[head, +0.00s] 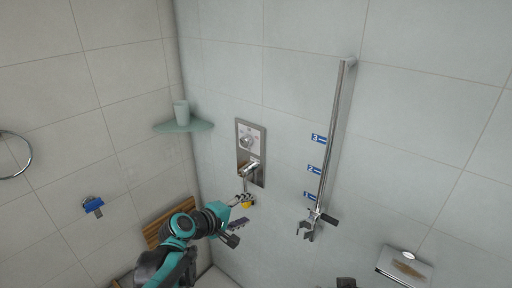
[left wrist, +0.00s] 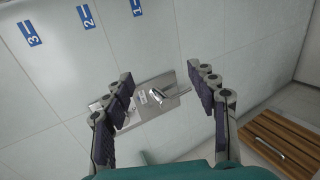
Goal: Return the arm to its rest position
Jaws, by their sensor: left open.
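My left arm reaches in from the bottom of the head view. Its gripper (head: 236,231) is in front of the wall, below the metal shower control panel (head: 258,174). In the left wrist view, the two dark finger pads of this gripper (left wrist: 162,96) stand wide apart with nothing between them. The panel and its lever (left wrist: 168,94) show behind the gap, apart from the fingers. A small dark piece (head: 346,283) at the bottom edge of the head view may be the tip of my right gripper. Its fingers cannot be made out.
A vertical rail (head: 335,130) with a holder (head: 315,222) stands right of the panel, beside blue number labels. A wooden slatted seat (head: 170,220) is behind my left arm. A small yellow thing (head: 248,205) is below the panel.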

